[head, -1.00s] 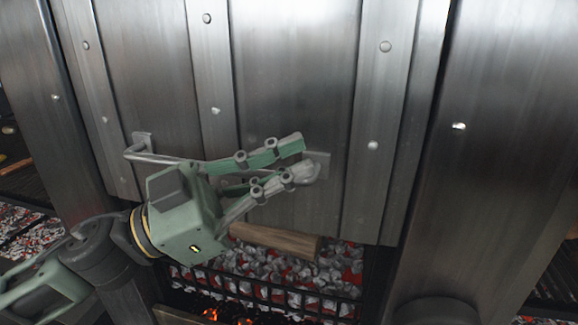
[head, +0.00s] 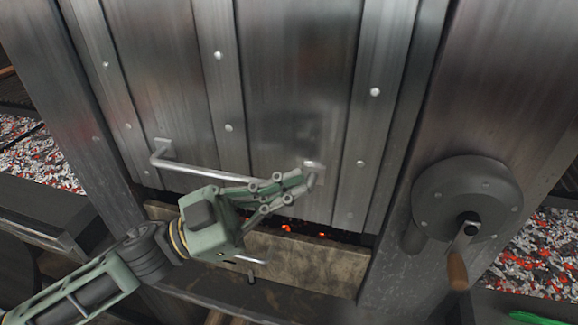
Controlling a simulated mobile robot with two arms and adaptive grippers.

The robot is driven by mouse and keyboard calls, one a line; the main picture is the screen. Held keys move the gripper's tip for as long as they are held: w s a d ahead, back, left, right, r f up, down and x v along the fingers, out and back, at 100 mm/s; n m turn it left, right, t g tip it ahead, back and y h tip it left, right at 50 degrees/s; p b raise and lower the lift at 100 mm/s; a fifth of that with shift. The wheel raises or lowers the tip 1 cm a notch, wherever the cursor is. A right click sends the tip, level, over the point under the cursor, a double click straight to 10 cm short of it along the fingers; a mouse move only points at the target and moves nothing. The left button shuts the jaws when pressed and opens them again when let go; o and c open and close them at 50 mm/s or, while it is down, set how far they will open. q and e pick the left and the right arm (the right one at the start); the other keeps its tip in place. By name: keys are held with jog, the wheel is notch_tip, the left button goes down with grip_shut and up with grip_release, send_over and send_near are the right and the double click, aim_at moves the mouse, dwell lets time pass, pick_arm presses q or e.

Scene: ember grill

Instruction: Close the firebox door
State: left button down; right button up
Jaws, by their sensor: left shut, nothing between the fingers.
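The firebox door (head: 290,110) is a riveted steel panel with vertical strips. It hangs low over the firebox opening, and a narrow dark gap (head: 322,232) with glowing embers shows under its lower edge. A metal bar handle (head: 205,174) runs across the lower part of the door. My left gripper (head: 296,187) is shut and empty, with its fingertips at the right end of the handle. The fingers overlap the bar in the picture, and I cannot tell whether they touch it. My right gripper is not in view.
A tan panel (head: 310,265) with a small handle (head: 250,260) lies below the gap. A round crank housing (head: 466,200) with a wooden-gripped crank (head: 458,270) is on the right post. Beds of coals (head: 535,255) lie on both sides. A green object (head: 535,319) is at bottom right.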

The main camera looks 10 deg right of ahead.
pick_arm(q)
jog(key=f+b, duration=0.1)
jog(key=f, duration=0.4)
jog(key=shift+w+f+b, duration=0.2)
jog(key=shift+f+b, duration=0.05)
jog(key=shift+b, duration=0.1)
